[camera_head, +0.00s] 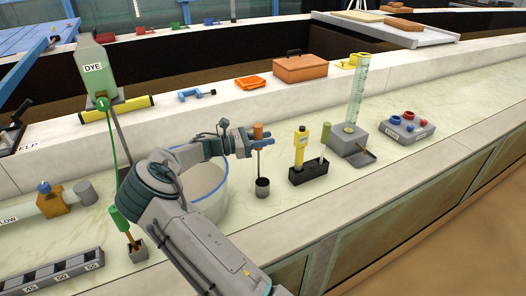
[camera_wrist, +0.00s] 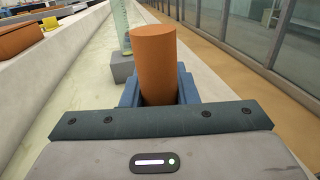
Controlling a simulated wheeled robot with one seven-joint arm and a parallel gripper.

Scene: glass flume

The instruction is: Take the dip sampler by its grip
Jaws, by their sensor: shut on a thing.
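The dip sampler has an orange-brown cylindrical grip (camera_head: 258,130) on a thin rod, which runs down to a small dark cup (camera_head: 262,188) on the pale counter. I cannot tell whether that cup is part of the sampler or a stand for it. My gripper (camera_head: 259,145) is shut on the grip, with the rod hanging upright below the jaws. In the wrist view the grip (camera_wrist: 155,60) stands up between the blue fingers (camera_wrist: 157,95), its top clear of them. The fingers hide its lower part.
A black holder (camera_head: 309,172) with a yellow instrument stands right of the sampler. Beyond it are a clear graduated cylinder (camera_head: 357,92) and a grey tray (camera_head: 407,130). A green-handled tool (camera_head: 122,220) stands at the left.

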